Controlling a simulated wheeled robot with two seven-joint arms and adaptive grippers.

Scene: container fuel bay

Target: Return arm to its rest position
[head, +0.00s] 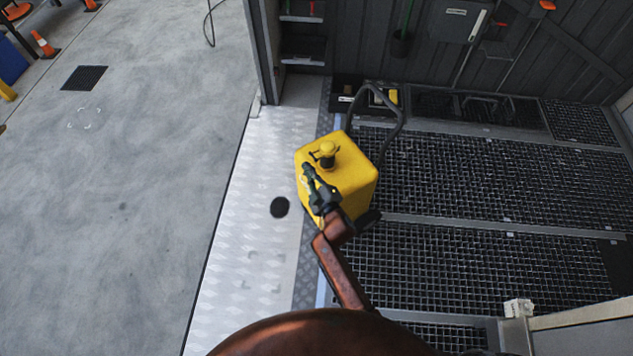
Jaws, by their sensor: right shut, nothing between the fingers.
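My right arm comes in from the bottom of the head view. My right gripper (312,183) is shut and empty, with its fingers in front of the yellow fuel can (357,187). I cannot tell whether it touches the can. The can has a yellow cap (327,150) on top and stands upright at the edge of the grated floor. My gripper and wrist hide part of its front. My left gripper is not in view.
A dark hose (402,112) loops behind the can. Metal grating (470,170) covers the floor to the right, with a tread-plate strip (247,190) at left. Dark wall panels (370,40) close off the back. The concrete floor (150,190) at left is mostly clear; an orange cone (43,44) stands far left.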

